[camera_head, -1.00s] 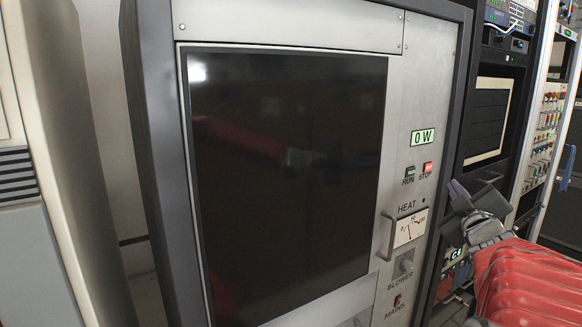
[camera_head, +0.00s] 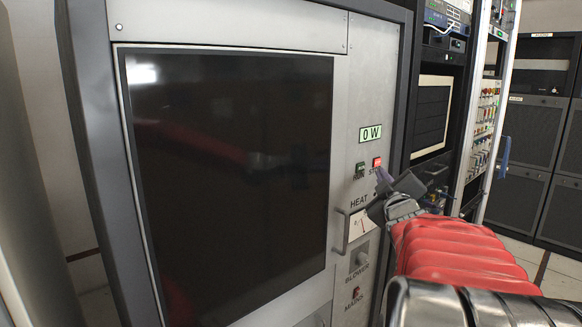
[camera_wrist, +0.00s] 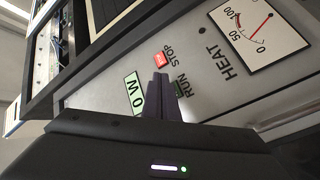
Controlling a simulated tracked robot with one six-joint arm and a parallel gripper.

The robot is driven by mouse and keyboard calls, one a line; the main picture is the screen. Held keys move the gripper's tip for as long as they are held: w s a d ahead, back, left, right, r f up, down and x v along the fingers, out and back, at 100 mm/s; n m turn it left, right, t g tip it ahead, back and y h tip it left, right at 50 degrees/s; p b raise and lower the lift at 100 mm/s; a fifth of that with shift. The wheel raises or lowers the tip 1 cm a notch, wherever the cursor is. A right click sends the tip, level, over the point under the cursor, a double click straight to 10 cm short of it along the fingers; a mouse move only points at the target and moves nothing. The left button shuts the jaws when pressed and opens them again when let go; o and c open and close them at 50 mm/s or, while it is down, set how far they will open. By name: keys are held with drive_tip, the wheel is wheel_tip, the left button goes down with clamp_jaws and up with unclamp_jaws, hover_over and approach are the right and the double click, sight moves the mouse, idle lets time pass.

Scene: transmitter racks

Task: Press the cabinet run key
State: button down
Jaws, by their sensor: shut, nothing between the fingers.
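The RUN key (camera_head: 360,168) is a small dark green button on the cabinet's right-hand panel. The red, lit STOP key (camera_head: 377,162) is just right of it. My gripper (camera_head: 383,176) is shut and empty, its fingertips in front of the panel just below STOP and right of RUN. In the wrist view the shut fingers (camera_wrist: 161,85) point at the panel between STOP (camera_wrist: 160,59) and RUN (camera_wrist: 177,89), partly covering the RUN key. I cannot tell whether the tips touch the panel.
The display reads 0 W (camera_head: 370,134). A dark glass door (camera_head: 230,170) fills the left. Other racks (camera_head: 540,130) stand right.

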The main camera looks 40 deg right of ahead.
sight(365, 165)
drive_tip(key=shift+w+a, duration=0.2)
drive_tip(key=shift+w, duration=1.4)
drive_tip(key=shift+w, duration=0.75)
idle(1.6)
drive_tip(key=shift+s, duration=0.8)
drive_tip(key=s, duration=0.5)
drive_tip(key=shift+d, duration=0.25)
idle(0.4)
idle(0.8)
